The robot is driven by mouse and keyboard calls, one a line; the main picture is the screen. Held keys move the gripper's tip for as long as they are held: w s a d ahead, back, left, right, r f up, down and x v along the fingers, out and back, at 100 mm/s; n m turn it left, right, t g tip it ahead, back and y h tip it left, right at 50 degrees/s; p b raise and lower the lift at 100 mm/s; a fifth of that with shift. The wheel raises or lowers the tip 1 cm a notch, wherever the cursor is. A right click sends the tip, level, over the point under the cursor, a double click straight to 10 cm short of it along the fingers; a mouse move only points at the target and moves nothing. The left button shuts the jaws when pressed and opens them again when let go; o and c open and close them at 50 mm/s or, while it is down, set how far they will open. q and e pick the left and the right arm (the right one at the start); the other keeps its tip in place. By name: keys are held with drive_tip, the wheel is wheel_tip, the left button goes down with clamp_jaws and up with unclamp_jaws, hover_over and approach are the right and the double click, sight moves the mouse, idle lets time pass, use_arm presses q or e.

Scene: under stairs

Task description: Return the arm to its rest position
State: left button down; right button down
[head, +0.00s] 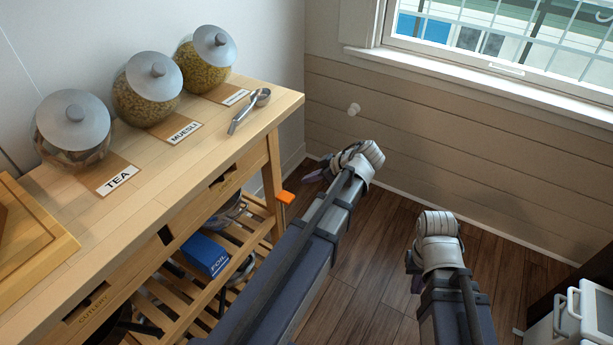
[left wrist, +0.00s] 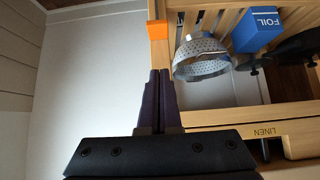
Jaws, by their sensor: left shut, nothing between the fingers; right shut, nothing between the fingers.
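My left arm reaches in from the bottom of the head view, and its gripper (head: 318,172) is beside the right end of the wooden table, over the floor. In the left wrist view the left gripper's two dark fingers (left wrist: 160,95) are together with nothing between them. My right arm is further right in the head view, with its gripper (head: 412,272) low over the dark floor, partly hidden by its own wrist. It is shut and holds nothing that I can see.
The wooden table (head: 165,185) bears glass jars (head: 148,95) and a metal scoop (head: 245,112). Its lower shelf holds a blue foil box (head: 206,255) and a colander (left wrist: 200,58). A white appliance (head: 590,312) stands at the lower right. Bare floor (head: 375,262) lies between my arms.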

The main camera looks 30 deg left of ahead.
idle(0.4)
use_arm(q)
drive_tip(key=s+d+r+m+h+p, duration=0.2)
drive_tip(key=s+d+r+m+p, duration=0.3)
drive_tip(key=d+m+p, duration=0.2)
drive_tip(key=s+d+r+m+h+p, duration=0.3)
drive_tip(key=s+d+r+m+p, duration=0.2)
drive_tip(key=d+m+p, duration=0.2)
drive_tip(key=s+d+r+m+g+h+p, duration=0.1)
drive_tip(key=s+d+r+m+h+p, duration=0.1)
drive_tip(key=s+d+r+m+p, duration=0.3)
drive_tip(key=d+m+p, duration=0.1)
drive_tip(key=d+p, duration=0.2)
drive_tip(key=d, duration=0.2)
drive_tip(key=shift+s+r+m+h, duration=0.15)
drive_tip(key=shift+r+m+h, duration=0.1)
drive_tip(key=shift+m+h, duration=0.15)
drive_tip(key=shift+d, duration=0.1)
